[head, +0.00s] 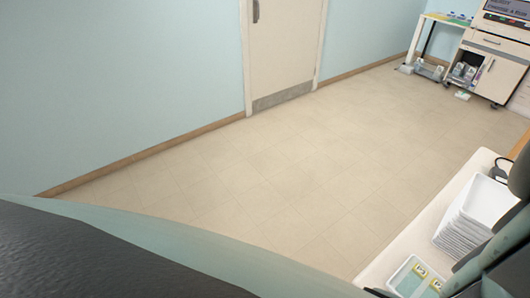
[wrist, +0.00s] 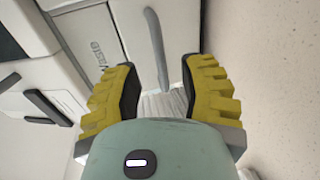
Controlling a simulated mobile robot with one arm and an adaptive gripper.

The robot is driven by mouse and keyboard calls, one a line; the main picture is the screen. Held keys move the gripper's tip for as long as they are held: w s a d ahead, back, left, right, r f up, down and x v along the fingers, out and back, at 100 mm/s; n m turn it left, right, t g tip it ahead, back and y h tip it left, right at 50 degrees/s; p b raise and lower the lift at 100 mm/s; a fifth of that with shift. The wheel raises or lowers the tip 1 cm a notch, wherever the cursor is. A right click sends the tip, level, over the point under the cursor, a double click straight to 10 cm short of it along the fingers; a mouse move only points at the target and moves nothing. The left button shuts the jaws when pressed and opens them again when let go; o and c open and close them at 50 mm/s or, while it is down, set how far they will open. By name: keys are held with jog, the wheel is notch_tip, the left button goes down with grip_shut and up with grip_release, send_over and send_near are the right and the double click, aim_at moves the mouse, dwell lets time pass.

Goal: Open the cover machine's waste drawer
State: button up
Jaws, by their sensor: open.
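In the wrist view, a white panel lettered "Waste" (wrist: 84,52) shows at the upper left, its text running sideways. Next to it, across a seam, is a pale front with a long grey bar handle (wrist: 155,48). I take this front to be the waste drawer; it looks closed. My gripper (wrist: 161,72), with yellow ribbed fingers, is open and empty. The handle's lower end shows between the two fingers in the picture; how far it is in depth, and whether it touches them, I cannot tell. The head view does not clearly show this drawer.
Another dark handle (wrist: 47,107) sits at the left of the wrist view. In the head view, a bench with stacked white trays (head: 474,222) and a small green-yellow tray (head: 416,278) is at the lower right. A white cabinet (head: 499,79) stands far back. The floor between is clear.

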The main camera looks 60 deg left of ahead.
jog(key=shift+x, duration=2.15)
jog(key=shift+c, duration=0.3)
grip_shut()
